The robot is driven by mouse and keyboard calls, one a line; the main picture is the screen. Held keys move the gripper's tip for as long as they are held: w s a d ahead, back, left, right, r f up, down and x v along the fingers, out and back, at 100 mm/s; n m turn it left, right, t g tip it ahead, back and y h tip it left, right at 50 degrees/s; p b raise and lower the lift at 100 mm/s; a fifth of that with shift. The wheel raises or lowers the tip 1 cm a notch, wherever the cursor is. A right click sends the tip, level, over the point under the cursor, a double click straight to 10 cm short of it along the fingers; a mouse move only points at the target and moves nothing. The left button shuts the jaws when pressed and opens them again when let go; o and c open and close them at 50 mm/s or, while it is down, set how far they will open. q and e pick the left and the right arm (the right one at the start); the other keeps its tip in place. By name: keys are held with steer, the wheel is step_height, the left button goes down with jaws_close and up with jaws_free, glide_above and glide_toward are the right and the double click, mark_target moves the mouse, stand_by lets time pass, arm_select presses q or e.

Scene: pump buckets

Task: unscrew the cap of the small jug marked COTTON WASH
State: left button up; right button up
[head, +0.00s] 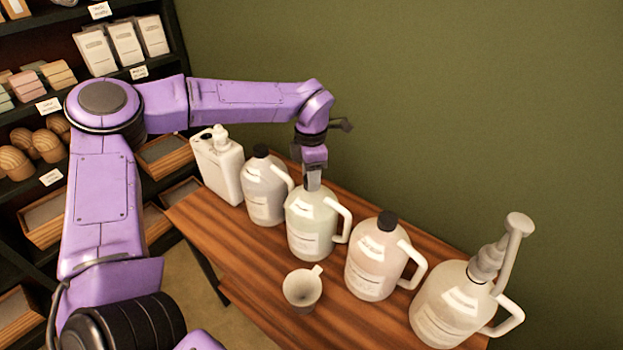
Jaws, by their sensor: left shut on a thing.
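Several pale jugs with handles stand in a row on the wooden table; their label text is too small to read, so I cannot tell which says COTTON WASH. My left gripper (312,180) points down over the pale green-white jug (312,227) in the middle of the row. It is shut at the top of this jug's neck, and the cap there is hidden by the fingers. The jug stands upright. A greyish jug (264,190) with a black cap is to its left, and a pinkish jug (377,264) with a black cap (388,220) is to its right. My right gripper is out of view.
A white pump canister (217,168) stands at the table's left end. A large jug with a pump (452,307) stands at the right. A small white measuring cup (302,288) sits before the middle jug. The wooden table (240,245) has bare front space; shelves are at left.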

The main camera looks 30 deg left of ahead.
arm_select(q)
steer(key=n+b, duration=0.2)
steer(key=n, duration=0.2)
steer(key=shift+w, duration=0.1)
steer(key=shift+r+n, duration=0.1)
steer(key=shift+n, duration=0.6)
steer(key=o, duration=1.2)
steer(key=shift+c, duration=0.2)
